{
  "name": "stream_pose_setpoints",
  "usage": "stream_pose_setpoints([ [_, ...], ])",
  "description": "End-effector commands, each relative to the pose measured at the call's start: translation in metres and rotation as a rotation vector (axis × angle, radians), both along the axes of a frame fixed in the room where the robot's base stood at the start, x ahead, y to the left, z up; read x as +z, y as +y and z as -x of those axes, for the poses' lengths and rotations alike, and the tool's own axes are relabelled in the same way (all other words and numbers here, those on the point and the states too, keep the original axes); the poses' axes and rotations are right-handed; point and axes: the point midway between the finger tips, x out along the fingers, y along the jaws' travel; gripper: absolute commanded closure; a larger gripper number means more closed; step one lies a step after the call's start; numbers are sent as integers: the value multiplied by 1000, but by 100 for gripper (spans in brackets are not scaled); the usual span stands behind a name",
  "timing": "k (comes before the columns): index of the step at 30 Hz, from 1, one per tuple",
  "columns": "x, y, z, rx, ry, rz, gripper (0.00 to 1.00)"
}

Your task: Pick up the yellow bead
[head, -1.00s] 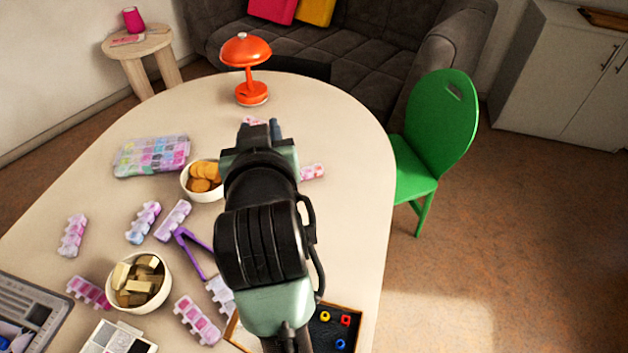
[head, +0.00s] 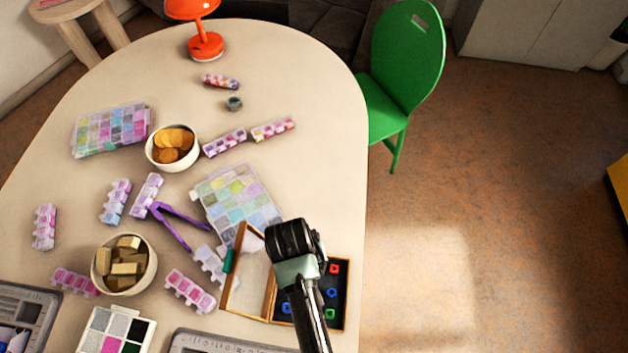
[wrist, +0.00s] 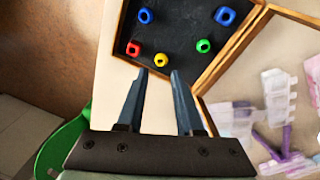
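The yellow bead (wrist: 161,60) lies on the dark lining of an open wooden box (wrist: 175,38). In the wrist view it sits between a red bead (wrist: 132,48) and a green bead (wrist: 203,46). My gripper (wrist: 159,76) is open and empty. In the picture its fingertips are just below the yellow bead, apart from it. In the head view my arm covers part of the box (head: 346,300), and I cannot see the yellow bead or my fingertips there.
Two blue beads (wrist: 145,15) (wrist: 225,15) lie farther up in the box. In the head view, a pale bead organiser (head: 215,180), purple tweezers (head: 172,225) and a bowl of blocks (head: 123,288) stand left of my arm. The table's right edge is close to the box.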

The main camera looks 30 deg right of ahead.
Motion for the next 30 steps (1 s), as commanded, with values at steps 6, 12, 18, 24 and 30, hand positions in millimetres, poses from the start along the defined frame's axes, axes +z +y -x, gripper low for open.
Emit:
stream_pose_setpoints([
  [6, -18, -2, 1, 0, 2, -1, 65],
  [12, -46, -5, 0, 0, -1, 0, 65],
  [18, -54, -6, -1, 1, -4, 0, 65],
  [24, -54, -6, -1, 1, -3, 0, 72],
  [30, -54, -6, -1, 1, -3, 0, 100],
])
